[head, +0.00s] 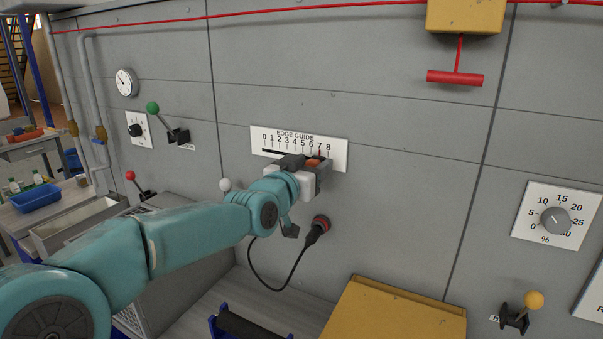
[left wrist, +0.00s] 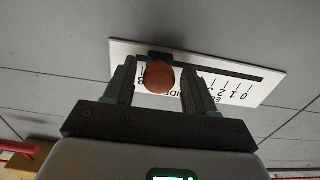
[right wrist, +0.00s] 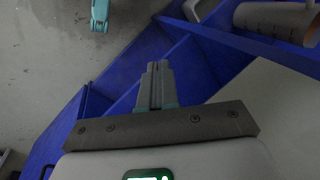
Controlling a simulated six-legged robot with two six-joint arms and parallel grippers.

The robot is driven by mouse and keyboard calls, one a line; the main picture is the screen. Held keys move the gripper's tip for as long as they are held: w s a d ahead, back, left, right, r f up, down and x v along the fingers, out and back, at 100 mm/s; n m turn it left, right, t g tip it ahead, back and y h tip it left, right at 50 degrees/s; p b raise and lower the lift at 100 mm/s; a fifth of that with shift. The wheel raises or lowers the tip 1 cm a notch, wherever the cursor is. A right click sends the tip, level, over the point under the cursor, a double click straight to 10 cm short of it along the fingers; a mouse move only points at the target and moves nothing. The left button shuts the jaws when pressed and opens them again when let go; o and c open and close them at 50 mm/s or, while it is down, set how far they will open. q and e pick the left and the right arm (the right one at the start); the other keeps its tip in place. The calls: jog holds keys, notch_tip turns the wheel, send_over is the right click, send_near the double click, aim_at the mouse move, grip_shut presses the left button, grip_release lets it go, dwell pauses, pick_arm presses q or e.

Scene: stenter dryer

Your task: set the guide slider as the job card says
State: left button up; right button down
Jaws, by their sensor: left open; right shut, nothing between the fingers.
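The white EDGE GUIDE plate (head: 258,135) on the grey wall panel has a scale from 0 to 8 above a dark slot. The guide slider's orange knob (head: 313,162) sits near the 7, partly hidden by my left gripper (head: 306,166). The left wrist view shows the knob (left wrist: 159,77) between the open fingers of my left gripper (left wrist: 160,82), closer to the left finger; I cannot tell whether it touches. The plate also shows there (left wrist: 272,80), upside down. My right gripper (right wrist: 156,70) is shut and empty, away from the panel. I cannot identify the job card.
A black cable with a red-ringed plug (head: 320,223) hangs below the plate. A percent dial (head: 555,220) and a yellow-knobbed lever (head: 530,302) are to the right. Green-knobbed (head: 153,108) and red-knobbed (head: 131,175) levers are to the left. Blue framework (right wrist: 200,75) lies beyond my right gripper.

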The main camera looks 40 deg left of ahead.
pick_arm(q)
jog(key=b+v, duration=0.3)
jog(key=v, duration=1.3)
jog(key=shift+b, duration=0.3)
jog(key=shift+s+a, duration=0.1)
jog(key=shift+s, duration=0.1)
